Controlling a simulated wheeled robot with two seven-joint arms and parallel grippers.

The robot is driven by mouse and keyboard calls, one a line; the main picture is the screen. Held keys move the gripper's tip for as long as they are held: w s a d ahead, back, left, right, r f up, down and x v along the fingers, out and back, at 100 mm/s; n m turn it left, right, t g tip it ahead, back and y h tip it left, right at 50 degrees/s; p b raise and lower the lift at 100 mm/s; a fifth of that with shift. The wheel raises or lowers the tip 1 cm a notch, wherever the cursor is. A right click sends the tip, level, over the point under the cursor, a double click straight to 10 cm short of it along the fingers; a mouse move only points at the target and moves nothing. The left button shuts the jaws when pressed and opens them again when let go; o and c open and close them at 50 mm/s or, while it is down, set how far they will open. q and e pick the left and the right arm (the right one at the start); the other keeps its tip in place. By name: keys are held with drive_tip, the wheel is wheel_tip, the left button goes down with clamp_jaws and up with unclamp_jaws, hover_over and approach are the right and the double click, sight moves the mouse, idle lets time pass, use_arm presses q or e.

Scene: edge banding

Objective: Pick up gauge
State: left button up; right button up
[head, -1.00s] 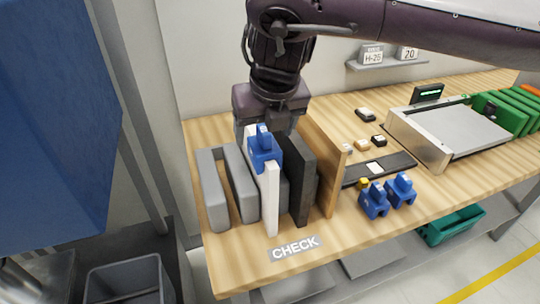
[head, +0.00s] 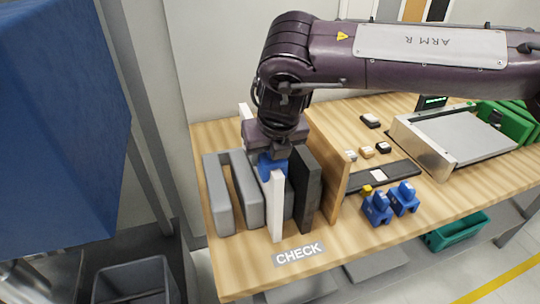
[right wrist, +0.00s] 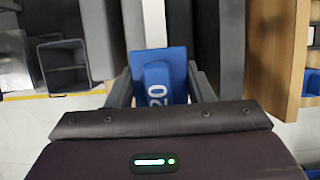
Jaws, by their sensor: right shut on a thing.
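A blue gauge (head: 267,167) sits at the top of a white upright panel (head: 277,208) in the rack. In the right wrist view the gauge (right wrist: 158,70) shows the number 20 and lies between my fingers. My right gripper (head: 272,160) points down and is shut on the gauge. The gripper covers much of the gauge in the head view. I cannot tell whether the gauge is still touching the panel. My left gripper is not in view.
Grey rack walls (head: 217,195), a black panel (head: 306,190) and a wooden board (head: 328,155) stand close beside it. Two more blue gauges (head: 377,208) stand to the right. A CHECK label (head: 299,254) lies at the front edge. A teal bin (head: 458,229) is below.

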drive_tip(key=c, duration=0.3)
drive_tip(key=shift+r, duration=0.45)
wheel_tip(320, 180, up, 12)
drive_tip(key=shift+f+b, duration=0.25)
drive_tip(key=shift+b, duration=0.35)
drive_tip(key=shift+r+p, duration=5.25)
drive_tip(key=shift+r, duration=2.05)
